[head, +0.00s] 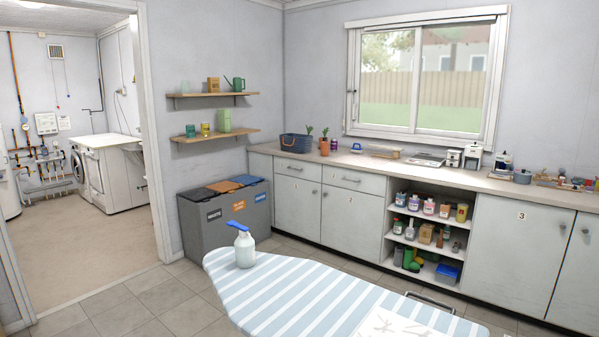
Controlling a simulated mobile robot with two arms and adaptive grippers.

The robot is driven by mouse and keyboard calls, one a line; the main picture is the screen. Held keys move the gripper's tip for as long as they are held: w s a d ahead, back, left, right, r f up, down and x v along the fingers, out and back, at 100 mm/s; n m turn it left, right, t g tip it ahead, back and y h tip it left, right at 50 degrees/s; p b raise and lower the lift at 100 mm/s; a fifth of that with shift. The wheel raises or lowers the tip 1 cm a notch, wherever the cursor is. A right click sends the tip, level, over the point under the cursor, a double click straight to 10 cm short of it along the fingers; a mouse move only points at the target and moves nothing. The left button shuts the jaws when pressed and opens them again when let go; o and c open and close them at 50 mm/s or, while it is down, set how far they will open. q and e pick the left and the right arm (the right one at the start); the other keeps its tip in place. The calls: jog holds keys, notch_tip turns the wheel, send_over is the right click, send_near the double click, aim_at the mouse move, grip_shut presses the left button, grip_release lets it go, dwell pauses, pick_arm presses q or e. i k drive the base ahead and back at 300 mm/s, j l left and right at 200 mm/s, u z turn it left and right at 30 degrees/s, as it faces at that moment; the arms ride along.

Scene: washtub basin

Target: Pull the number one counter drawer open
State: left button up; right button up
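The counter (420,170) runs along the back wall under the window. Two closed drawers are set side by side under its top at the left end: a left drawer (298,171) and a right drawer (355,182). Each has a small horizontal metal handle; the left drawer's handle (295,168) is unobstructed. Both drawer fronts look flush with the cabinet. Neither of my grippers is in view.
A striped ironing board (290,290) with a spray bottle (244,247) stands in front, between me and the counter. A grey recycling bin (225,218) stands left of the drawers. Open shelves (398,242) hold several bottles. Tiled floor (150,297) is free at left.

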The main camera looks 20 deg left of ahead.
aim_at(309, 170)
jog(key=i+j+u, duration=0.15)
jog(key=j, duration=0.2)
jog(key=j+u, duration=0.15)
jog(key=j, duration=0.15)
jog(key=i+j+u, duration=0.15)
jog(key=j, duration=0.2)
jog(key=i+j+u, duration=0.25)
jog(key=j+u, duration=0.25)
jog(key=i+j+u, duration=0.75)
jog(key=u, duration=0.2)
jog(key=i+j+z, duration=0.1)
jog(key=i, duration=0.4)
jog(key=i+j, duration=0.15)
jog(key=i, duration=0.3)
jog(key=i+l+z, duration=0.2)
jog(key=i+z, duration=0.8)
jog(key=i, duration=0.15)
jog(key=i+j+z, duration=0.25)
jog(key=i+z, duration=0.25)
jog(key=i+l+z, duration=0.2)
jog(key=i+z, duration=0.15)
jog(key=i, duration=0.65)
jog(key=i+j+z, duration=0.1)
jog(key=i+z, duration=0.25)
jog(key=i, duration=0.65)
